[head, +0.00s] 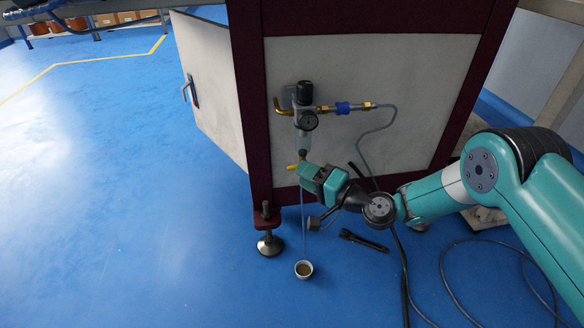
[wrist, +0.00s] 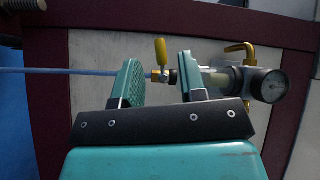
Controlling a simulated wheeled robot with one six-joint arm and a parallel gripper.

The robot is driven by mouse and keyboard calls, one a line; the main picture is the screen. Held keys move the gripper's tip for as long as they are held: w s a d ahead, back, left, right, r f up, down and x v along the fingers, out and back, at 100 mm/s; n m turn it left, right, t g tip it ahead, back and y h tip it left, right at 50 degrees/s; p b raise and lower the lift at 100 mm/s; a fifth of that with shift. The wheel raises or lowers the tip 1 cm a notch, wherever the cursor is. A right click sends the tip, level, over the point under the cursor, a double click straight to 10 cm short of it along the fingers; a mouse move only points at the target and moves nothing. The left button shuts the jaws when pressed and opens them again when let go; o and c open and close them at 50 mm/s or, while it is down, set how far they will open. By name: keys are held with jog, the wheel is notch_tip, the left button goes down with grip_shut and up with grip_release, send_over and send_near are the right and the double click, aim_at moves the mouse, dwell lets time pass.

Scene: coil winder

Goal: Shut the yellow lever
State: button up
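The yellow lever (head: 292,167) sticks out to the left at the lower end of the air regulator unit (head: 304,120) on the machine's side panel. In the wrist view the yellow lever (wrist: 161,51) shows in the gap between my fingers, on a small brass valve (wrist: 160,76). My gripper (head: 308,168) is right at the valve, just below the regulator bowl. In the wrist view my gripper (wrist: 156,74) is open, one finger on each side of the valve. I cannot tell whether either finger touches the lever.
A pressure gauge (head: 308,121) and a brass elbow (head: 282,107) sit above the valve. A thin tube (head: 303,220) hangs down toward a small cup (head: 303,269) on the floor. A black tool (head: 364,241) and cables lie to the right. The floor at left is clear.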

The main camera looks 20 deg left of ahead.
aim_at(293, 167)
jog(key=shift+b+x, duration=0.6)
jog(key=shift+x, duration=1.7)
jog(key=shift+r, duration=0.1)
jog(key=shift+c, duration=0.4)
grip_shut()
jog(key=shift+b, duration=0.3)
jog(key=shift+m+t+y+b, duration=0.3)
jog(key=shift+m+y+b, duration=0.2)
jog(key=shift+m, duration=0.1)
jog(key=shift+r+m+y, duration=0.3)
jog(key=shift+m+y, duration=0.1)
jog(key=shift+o, duration=0.4)
grip_release()
jog(key=shift+d, duration=0.15)
